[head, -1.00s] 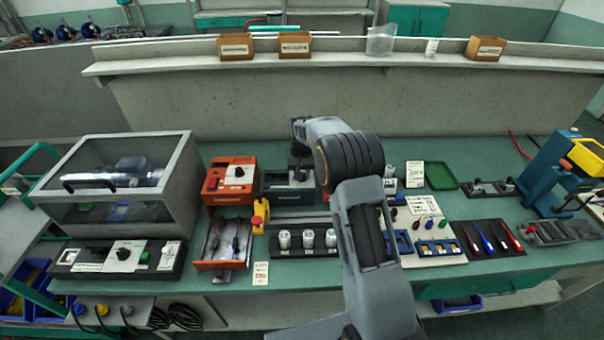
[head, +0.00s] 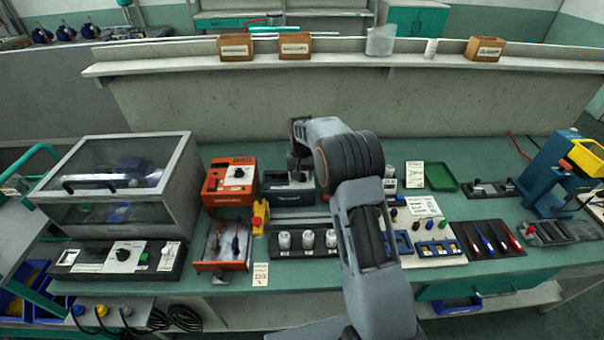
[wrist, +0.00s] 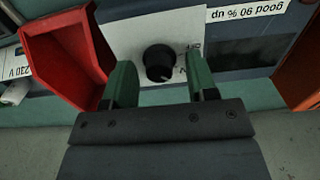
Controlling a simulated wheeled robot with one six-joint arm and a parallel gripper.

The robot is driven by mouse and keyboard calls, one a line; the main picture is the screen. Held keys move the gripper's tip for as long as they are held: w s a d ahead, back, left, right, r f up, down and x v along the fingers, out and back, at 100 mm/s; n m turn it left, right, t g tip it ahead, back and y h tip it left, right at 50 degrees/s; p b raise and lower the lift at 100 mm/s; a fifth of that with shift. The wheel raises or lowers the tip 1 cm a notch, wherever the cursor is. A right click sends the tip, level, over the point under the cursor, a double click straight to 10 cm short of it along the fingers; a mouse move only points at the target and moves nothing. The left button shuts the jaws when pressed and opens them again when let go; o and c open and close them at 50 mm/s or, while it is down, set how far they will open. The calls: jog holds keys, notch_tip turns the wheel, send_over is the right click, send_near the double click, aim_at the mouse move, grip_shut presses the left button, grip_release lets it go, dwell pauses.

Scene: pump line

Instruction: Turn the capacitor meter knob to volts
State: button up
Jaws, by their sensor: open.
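The capacitor meter (head: 285,196) is a dark grey-blue box on the bench, right of the orange box. In the wrist view its white face plate (wrist: 125,38) carries a round black knob (wrist: 160,62). An upside-down label (wrist: 245,13) reads "good 90 % up". My gripper (wrist: 160,72) is open, its two green fingers on either side of the knob with a gap on each side. I cannot tell whether the fingertips are down at knob height. In the head view my gripper (head: 299,163) is over the meter, partly hidden by my wrist.
A red open bin (wrist: 65,55) stands close beside the meter. The orange box (head: 229,184) is on its other side. A rack of white-capped cylinders (head: 306,242) and a yellow piece (head: 260,217) lie in front. A clear-lidded case (head: 120,185) stands at the left.

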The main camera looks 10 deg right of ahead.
notch_tip(320, 180, up, 14)
dwell(0.6)
jog(key=shift+f, duration=0.1)
jog(key=s+f+n, duration=0.1)
jog(key=s+f, duration=0.3)
jog(key=s, duration=0.1)
jog(key=s+r+t, duration=0.2)
jog(key=s, duration=1.1)
jog(key=s+r+n+t, duration=0.1)
jog(key=s+r, duration=0.1)
jog(key=s, duration=1.1)
jog(key=shift+t, duration=0.4)
